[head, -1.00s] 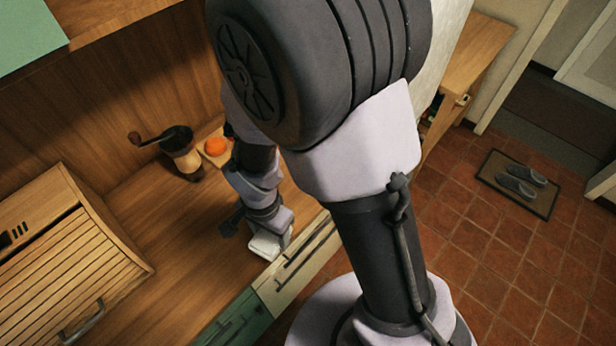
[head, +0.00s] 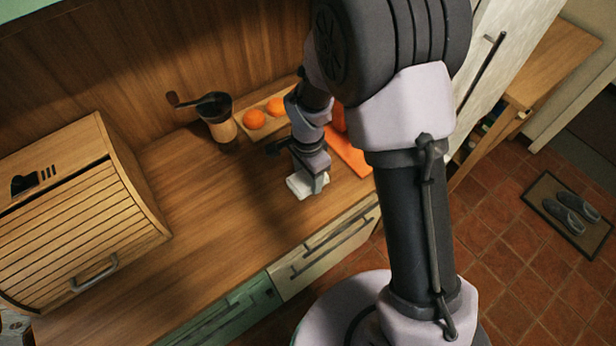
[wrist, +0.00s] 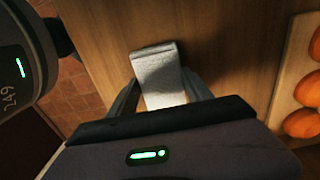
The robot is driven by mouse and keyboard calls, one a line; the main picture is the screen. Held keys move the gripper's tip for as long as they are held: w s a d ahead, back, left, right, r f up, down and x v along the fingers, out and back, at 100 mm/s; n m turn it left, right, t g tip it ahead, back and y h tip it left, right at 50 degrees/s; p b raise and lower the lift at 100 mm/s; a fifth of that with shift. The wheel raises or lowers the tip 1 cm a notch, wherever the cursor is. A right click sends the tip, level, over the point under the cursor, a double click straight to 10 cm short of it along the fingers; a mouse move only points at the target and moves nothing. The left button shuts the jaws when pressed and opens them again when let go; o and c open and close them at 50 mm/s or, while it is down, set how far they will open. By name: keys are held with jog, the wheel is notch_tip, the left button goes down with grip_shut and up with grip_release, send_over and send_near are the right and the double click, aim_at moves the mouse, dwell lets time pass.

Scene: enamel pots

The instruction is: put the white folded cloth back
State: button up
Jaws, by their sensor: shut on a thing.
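The white folded cloth (head: 300,187) is between the fingers of my gripper (head: 308,178), over the wooden counter (head: 200,235) and right of its middle. In the wrist view the cloth (wrist: 159,72) is a pale, flat folded strip. My gripper (wrist: 163,90) is shut on it, with one dark finger on each side. I cannot tell whether the cloth touches the counter or hangs just above it. My wrist hides part of the cloth in the head view.
Behind the gripper are a coffee grinder (head: 217,118) and a board with oranges (head: 254,119). A flat orange item (head: 350,155) lies close to its right. A roll-top bread box (head: 85,220) stands at left. The counter between bread box and gripper is clear.

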jog(key=shift+w+f, duration=0.1)
jog(key=shift+f, duration=0.05)
jog(key=shift+f, duration=0.2)
jog(key=o, duration=1.2)
jog(key=shift+r, duration=0.1)
